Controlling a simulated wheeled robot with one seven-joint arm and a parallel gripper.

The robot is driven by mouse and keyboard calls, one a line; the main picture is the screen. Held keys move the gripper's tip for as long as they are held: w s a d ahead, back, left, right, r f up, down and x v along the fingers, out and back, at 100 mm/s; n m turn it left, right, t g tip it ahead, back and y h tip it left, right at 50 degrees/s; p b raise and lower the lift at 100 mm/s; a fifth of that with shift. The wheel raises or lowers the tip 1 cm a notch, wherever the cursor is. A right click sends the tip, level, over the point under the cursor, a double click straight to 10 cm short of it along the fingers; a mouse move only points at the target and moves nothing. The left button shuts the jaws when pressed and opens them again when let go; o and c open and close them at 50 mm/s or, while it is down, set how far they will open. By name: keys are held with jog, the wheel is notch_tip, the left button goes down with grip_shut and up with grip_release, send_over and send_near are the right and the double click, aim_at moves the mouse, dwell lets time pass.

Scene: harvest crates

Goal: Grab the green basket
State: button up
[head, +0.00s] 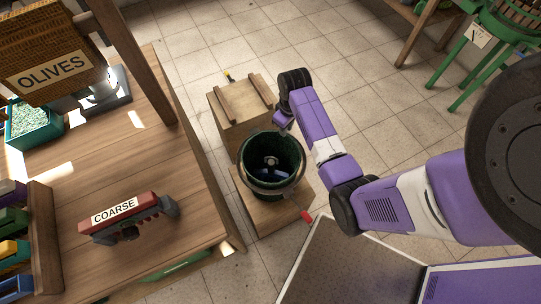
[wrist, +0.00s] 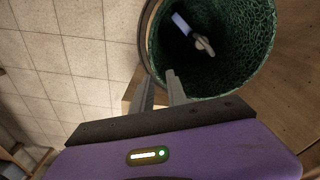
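One finger overlaps the basket mouth and the other is outside the rim. I cannot tell whether they touch the wall. In the head view my gripper (head: 283,128) is at the basket's far edge, its fingers hard to make out.
A wooden crate (head: 240,110) stands just behind the basket. A green stand (head: 480,60) is at upper right. Tiled floor is clear between.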

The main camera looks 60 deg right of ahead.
aim_at(288, 139)
jog(key=shift+s+g+y, duration=0.3)
jog(key=shift+s+g, duration=0.1)
jog(key=shift+s, duration=0.2)
jog(key=shift+w+d+f, duration=0.1)
jog(key=shift+d+f, duration=0.05)
jog(key=shift+f, duration=3.6)
grip_shut()
